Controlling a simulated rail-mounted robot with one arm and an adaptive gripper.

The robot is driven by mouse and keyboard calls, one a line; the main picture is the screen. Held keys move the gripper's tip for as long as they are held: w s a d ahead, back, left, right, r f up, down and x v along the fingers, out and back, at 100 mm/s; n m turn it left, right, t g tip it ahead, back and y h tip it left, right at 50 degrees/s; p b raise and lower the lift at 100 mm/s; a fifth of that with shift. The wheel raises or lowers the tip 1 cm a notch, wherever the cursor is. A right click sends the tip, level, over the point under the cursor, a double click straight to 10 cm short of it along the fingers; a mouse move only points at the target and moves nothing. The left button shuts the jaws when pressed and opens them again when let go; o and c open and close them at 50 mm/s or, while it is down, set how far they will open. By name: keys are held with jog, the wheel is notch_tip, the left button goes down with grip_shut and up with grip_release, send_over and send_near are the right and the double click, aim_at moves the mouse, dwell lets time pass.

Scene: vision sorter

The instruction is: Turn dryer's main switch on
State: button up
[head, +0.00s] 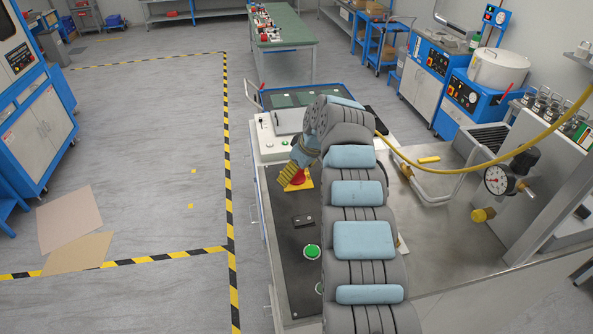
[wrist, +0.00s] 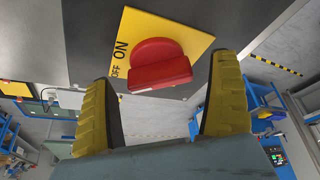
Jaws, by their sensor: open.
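The main switch is a red rotary knob (wrist: 158,66) on a yellow plate (wrist: 186,22) marked ON and OFF. In the wrist view the knob sits between and just beyond my two yellow fingertips. I see no finger touching it. My gripper (head: 288,175) is open and empty, pointing down at the knob. It also shows in the wrist view (wrist: 165,110). Which marking the knob points to is unclear.
A green button (head: 312,251) and a small black device (head: 303,220) are on the dark panel nearer the camera. A white box (head: 272,142) stands just beyond the switch. A yellow hose (head: 450,168) and a pressure gauge (head: 497,180) are at right.

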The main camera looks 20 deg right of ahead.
jog(key=c, duration=1.2)
